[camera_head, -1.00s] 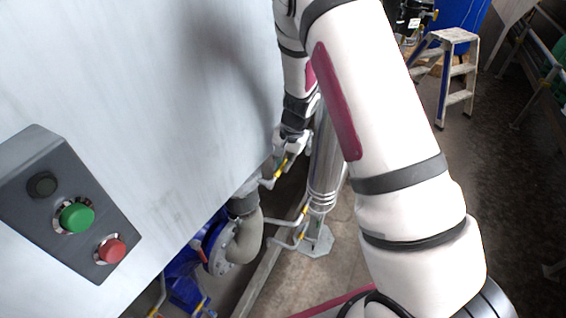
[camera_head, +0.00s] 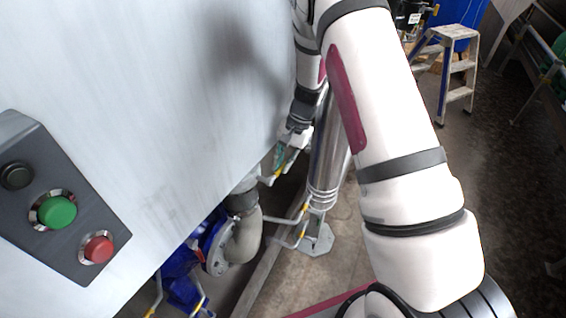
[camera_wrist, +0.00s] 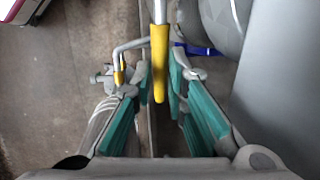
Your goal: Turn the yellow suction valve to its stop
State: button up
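The yellow valve handle (camera_wrist: 159,62) is a slim yellow lever on a metal rod. In the wrist view it reaches down from the top centre between the fingertips of my gripper (camera_wrist: 160,72). My gripper is open, with teal pads on either side of the handle. The handle is closer to the right finger, and I cannot tell whether it touches. In the head view my gripper (camera_head: 281,156) is beside the tank's lower edge, near grey bent piping. The handle there is small and partly hidden by the gripper.
A large pale tank (camera_head: 150,110) fills the left, with a control box (camera_head: 75,245) bearing green and red buttons. A steel cylinder (camera_head: 326,165) stands right of my gripper. Another yellow-tipped lever (camera_wrist: 120,74) is left of the handle. Blue flanged piping (camera_head: 205,245) lies below.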

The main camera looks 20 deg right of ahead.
jog(key=o, duration=0.4)
jog(key=shift+o, duration=0.2)
jog(key=shift+r, duration=0.1)
jog(key=v, duration=0.7)
jog(key=shift+r, duration=0.15)
jog(key=shift+s+r, duration=0.1)
jog(key=shift+r, duration=0.05)
jog(key=c, duration=0.7)
jog(key=r+h, duration=0.1)
jog(key=r, duration=0.1)
jog(key=s+r+t+h, duration=0.1)
jog(key=r+h, duration=0.1)
jog(key=r, duration=0.1)
jog(key=s+a+r+t+h, duration=0.1)
jog(key=r, duration=0.1)
jog(key=shift+r, duration=0.15)
grip_shut()
notch_tip(320, 180, down, 13)
jog(key=w+b, duration=0.1)
jog(key=b, duration=0.1)
jog(key=shift+w+a+t+h, duration=0.3)
jog(key=shift+w+a, duration=0.05)
jog(key=shift+w, duration=0.05)
